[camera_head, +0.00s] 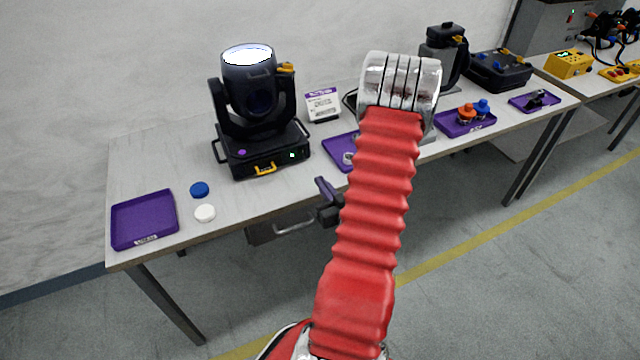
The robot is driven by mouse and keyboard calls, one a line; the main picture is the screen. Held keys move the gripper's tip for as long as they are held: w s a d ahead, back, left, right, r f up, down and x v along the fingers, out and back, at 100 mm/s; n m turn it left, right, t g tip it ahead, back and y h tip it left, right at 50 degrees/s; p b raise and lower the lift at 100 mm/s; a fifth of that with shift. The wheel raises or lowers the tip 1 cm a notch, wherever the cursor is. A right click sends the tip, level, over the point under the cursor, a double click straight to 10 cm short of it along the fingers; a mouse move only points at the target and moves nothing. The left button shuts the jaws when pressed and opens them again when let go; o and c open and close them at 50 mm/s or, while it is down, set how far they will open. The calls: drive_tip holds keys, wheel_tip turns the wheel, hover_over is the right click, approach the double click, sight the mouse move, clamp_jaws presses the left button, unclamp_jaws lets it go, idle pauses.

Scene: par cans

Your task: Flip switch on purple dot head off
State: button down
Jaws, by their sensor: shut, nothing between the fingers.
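The black moving-head light (255,100) stands upright on the left half of the bench. A purple dot (242,152) marks the front of its base. Its top lens (248,55) glows white. A small green light (292,155) is lit at the right of the base front. A yellow lever-like part (265,169), possibly the switch, sits low on that front; its position is too small to tell. My red ribbed arm rises right of the light to a silver joint. I cannot make out my gripper; the arm beyond the joint is hidden.
A purple tray (118,232), blue cap (199,189) and white cap (205,213) lie left. A dark purple clamp-like thing (328,190) is at the front edge beside my arm. Another black fixture (445,50) stands behind the joint. Trays and cases lie further right.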

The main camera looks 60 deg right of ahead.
sight(301, 157)
drive_tip(key=x, duration=1.2)
drive_tip(key=shift+w, duration=0.1)
drive_tip(key=v, duration=1.4)
drive_tip(key=shift+f, duration=0.2)
idle(0.4)
